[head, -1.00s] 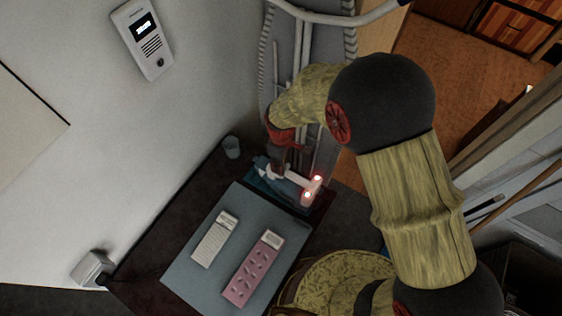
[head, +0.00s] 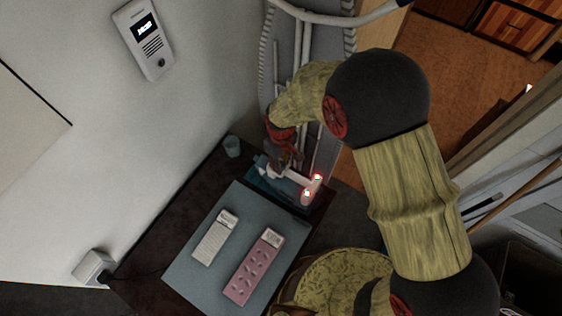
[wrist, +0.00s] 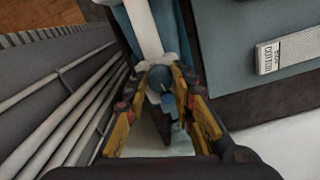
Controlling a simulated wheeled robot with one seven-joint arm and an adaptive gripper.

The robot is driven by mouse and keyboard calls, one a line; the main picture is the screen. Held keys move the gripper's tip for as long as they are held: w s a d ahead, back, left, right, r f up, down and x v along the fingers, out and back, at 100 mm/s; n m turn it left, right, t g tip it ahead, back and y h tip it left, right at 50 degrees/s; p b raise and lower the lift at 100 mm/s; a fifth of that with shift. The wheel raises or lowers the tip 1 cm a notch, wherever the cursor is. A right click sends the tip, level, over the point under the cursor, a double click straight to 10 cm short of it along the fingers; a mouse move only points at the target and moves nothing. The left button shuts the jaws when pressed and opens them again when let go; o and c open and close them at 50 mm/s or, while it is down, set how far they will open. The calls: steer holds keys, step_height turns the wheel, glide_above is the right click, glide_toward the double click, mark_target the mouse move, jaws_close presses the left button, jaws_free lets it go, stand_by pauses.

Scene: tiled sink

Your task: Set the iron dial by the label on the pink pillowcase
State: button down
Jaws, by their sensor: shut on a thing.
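The iron (head: 292,178) stands on a teal rest (head: 265,182) at the far end of the table, with two red lights showing. In the wrist view its pale handle (wrist: 143,28) runs up from the blue dial (wrist: 160,76). My gripper (wrist: 172,95) is shut on this dial, its yellow fingers on either side; it also shows in the head view (head: 284,158). The dial's marks and setting cannot be read. The pink pillowcase (head: 252,270) lies folded on the grey board, its pale label (head: 272,238) at the upper end, too small to read.
A white folded cloth (head: 212,240) lies left of the pink one; its label (wrist: 268,58) shows in the wrist view. A cup (head: 232,146) stands by the wall. A ribbed grey panel with pipes (wrist: 65,105) is close beside my gripper. A patterned round stool (head: 340,280) is in front.

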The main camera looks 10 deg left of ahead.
steer(key=c, duration=1.5)
jaws_free()
step_height(320, 180, up, 12)
steer(key=s+d+r+m+t+b, duration=0.1)
steer(key=s+d+r+m+t, duration=0.1)
steer(key=d+r, duration=0.4)
steer(key=s+d+r+m+t+b, duration=0.1)
steer(key=s+d+r+m, duration=0.4)
steer(key=d, duration=0.7)
steer(key=s+d+r+m+t+b, duration=0.2)
steer(key=s+d+r+m+b, duration=0.1)
steer(key=s+d+r, duration=0.4)
steer(key=shift+s+d+r+t, duration=0.2)
steer(key=shift+d+r+t, duration=0.1)
steer(key=shift+d+r, duration=0.6)
